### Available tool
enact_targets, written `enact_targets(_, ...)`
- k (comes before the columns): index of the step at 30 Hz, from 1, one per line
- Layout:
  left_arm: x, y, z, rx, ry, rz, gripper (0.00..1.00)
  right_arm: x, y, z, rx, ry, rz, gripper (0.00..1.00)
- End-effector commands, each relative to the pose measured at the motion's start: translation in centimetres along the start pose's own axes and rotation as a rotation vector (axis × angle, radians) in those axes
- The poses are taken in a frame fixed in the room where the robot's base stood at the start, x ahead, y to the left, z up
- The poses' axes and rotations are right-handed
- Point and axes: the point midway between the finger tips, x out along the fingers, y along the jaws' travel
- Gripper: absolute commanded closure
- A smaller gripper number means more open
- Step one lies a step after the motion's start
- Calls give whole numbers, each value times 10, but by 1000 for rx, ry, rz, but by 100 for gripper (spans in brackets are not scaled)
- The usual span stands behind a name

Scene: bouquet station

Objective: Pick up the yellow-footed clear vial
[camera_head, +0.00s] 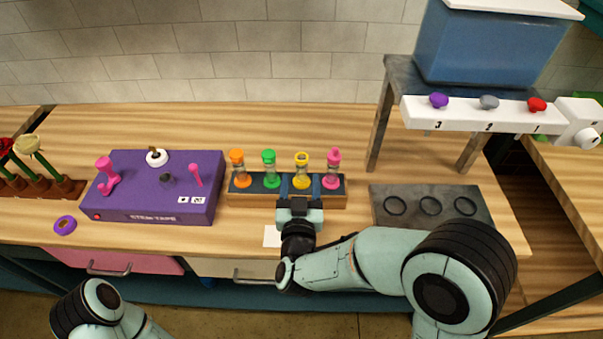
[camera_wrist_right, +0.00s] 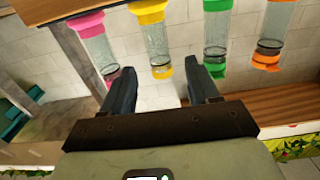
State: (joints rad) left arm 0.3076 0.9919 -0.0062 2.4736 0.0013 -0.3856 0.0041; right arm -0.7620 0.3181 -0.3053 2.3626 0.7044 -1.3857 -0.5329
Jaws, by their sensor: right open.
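The yellow-footed clear vial (camera_head: 302,170) stands upright in the dark rack (camera_head: 260,199), between the green vial (camera_head: 269,165) and the pink vial (camera_head: 333,168). My right gripper (camera_head: 300,187) is at the front of the rack, in line with the yellow vial. In the right wrist view my right gripper (camera_wrist_right: 160,68) is open and empty, its dark fingers either side of the yellow vial's line; that vial (camera_wrist_right: 157,42) shows clear glass between yellow ends. I cannot tell how deep the fingers reach around it. My left gripper is out of view.
The orange vial (camera_head: 239,168) is at the rack's left end. A purple stem tape box (camera_head: 155,190) stands left of the rack. A grey plate with round recesses (camera_head: 430,220) lies to the right, below a dispenser with coloured knobs (camera_head: 488,114). Open counter lies behind the rack.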

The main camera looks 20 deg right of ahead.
Motion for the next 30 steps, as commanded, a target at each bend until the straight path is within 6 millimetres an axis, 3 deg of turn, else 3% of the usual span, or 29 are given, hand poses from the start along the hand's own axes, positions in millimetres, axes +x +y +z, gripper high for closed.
enact_targets(7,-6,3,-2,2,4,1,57,20,1,-2,-2,0,1,40)
enact_targets(15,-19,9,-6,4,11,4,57,58,1,-4,-2,0,0,40)
enact_targets(24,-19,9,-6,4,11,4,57,62,1,-3,0,0,-2,40)
enact_targets(30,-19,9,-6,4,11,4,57,62,1,-3,0,0,-2,100)
